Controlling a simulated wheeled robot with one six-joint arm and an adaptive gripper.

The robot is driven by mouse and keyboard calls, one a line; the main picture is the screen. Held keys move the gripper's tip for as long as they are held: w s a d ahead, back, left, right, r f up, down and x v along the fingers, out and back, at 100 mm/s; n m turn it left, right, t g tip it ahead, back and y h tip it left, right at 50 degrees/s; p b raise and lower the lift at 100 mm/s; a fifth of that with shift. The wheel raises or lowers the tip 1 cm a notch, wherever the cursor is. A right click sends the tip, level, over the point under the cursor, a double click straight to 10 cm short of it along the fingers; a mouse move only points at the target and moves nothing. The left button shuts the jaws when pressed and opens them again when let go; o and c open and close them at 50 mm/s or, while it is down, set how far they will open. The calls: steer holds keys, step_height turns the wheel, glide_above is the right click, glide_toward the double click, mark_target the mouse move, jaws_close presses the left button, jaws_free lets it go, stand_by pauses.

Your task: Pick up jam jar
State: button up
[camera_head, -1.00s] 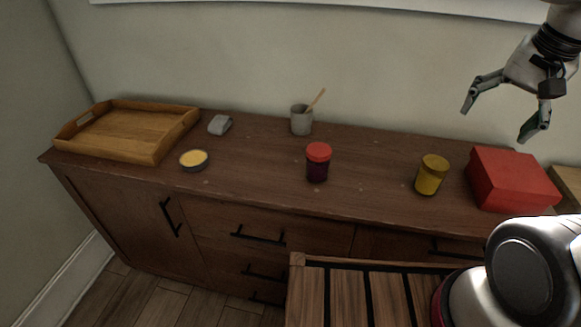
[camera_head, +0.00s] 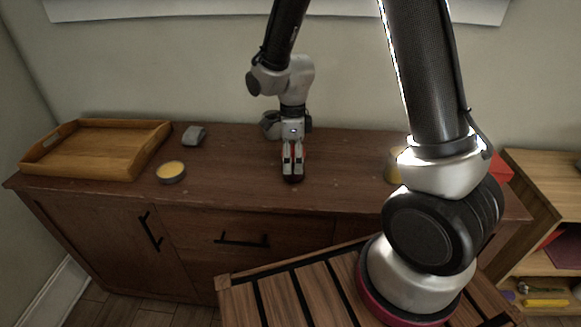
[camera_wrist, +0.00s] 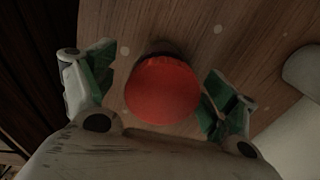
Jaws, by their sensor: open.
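The jam jar, dark with a red lid, stands on the brown sideboard (camera_head: 235,190). In the head view my gripper (camera_head: 293,160) hides most of it, and a dark red bit of the jar (camera_head: 292,179) shows below the fingers. In the wrist view its round red lid (camera_wrist: 162,92) lies between the two green-padded fingers of my gripper (camera_wrist: 156,80). The gripper is open and points down over the jar, one finger to each side. A small gap shows at the left finger; the right finger is close to the lid, and contact cannot be told.
A yellow jar (camera_head: 393,174) and a red box (camera_head: 500,169) are partly behind my arm. A shelf unit (camera_head: 545,170) stands at right.

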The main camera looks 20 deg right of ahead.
mark_target(293, 165)
step_height(293, 165, down, 4)
steer(key=shift+w+d+r, duration=0.15)
steer(key=shift+r, duration=0.1)
steer(key=shift+c, duration=0.4)
steer(key=c, duration=1.2)
steer(key=shift+o, duration=0.2)
